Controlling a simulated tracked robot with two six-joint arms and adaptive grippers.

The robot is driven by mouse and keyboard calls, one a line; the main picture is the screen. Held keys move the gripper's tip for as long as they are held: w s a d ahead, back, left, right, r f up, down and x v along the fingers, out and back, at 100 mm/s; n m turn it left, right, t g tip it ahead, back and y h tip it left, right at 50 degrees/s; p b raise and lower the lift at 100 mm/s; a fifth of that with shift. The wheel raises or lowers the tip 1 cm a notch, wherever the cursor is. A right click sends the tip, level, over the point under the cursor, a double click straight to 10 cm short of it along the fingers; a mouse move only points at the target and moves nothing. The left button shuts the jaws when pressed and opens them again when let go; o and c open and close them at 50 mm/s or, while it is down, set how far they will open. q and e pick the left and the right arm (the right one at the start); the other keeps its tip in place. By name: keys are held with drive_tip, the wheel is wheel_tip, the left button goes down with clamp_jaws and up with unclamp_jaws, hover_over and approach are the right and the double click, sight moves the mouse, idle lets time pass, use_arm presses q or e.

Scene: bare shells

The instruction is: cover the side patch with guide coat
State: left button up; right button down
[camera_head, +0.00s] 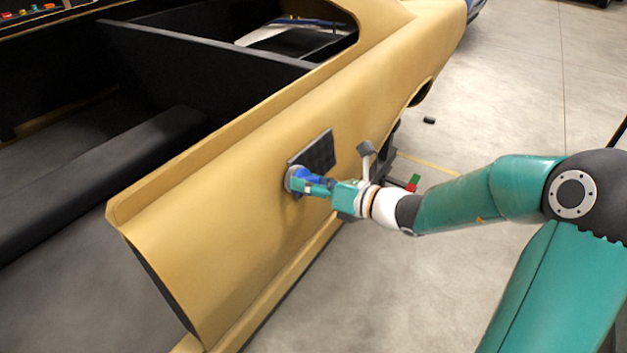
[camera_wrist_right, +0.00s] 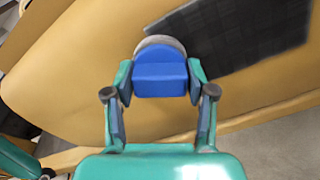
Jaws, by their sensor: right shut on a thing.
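The tan car shell (camera_head: 215,220) stands at the left and middle of the head view, its side facing my right arm. A dark grey patch (camera_head: 317,150) shows on that side; it also shows at the upper right in the right wrist view (camera_wrist_right: 245,35). My right gripper (camera_head: 305,187) is shut on a blue applicator with a grey round edge (camera_wrist_right: 160,75). The applicator is at the body side, by the lower left edge of the patch in the head view. Whether it presses on the surface I cannot tell. My left gripper is out of view.
The shell's interior is open, with a dark bench-like part (camera_head: 110,160) inside. A small black object (camera_head: 429,120) lies on the concrete floor (camera_head: 510,90). A red and green item (camera_head: 413,183) shows behind my right wrist. Floor right of the shell is mostly clear.

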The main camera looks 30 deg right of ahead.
drive_tip(key=p+v, duration=0.1)
drive_tip(key=v, duration=0.5)
idle(0.3)
drive_tip(key=p+v, duration=0.1)
drive_tip(key=v, duration=0.2)
idle(0.5)
idle(0.3)
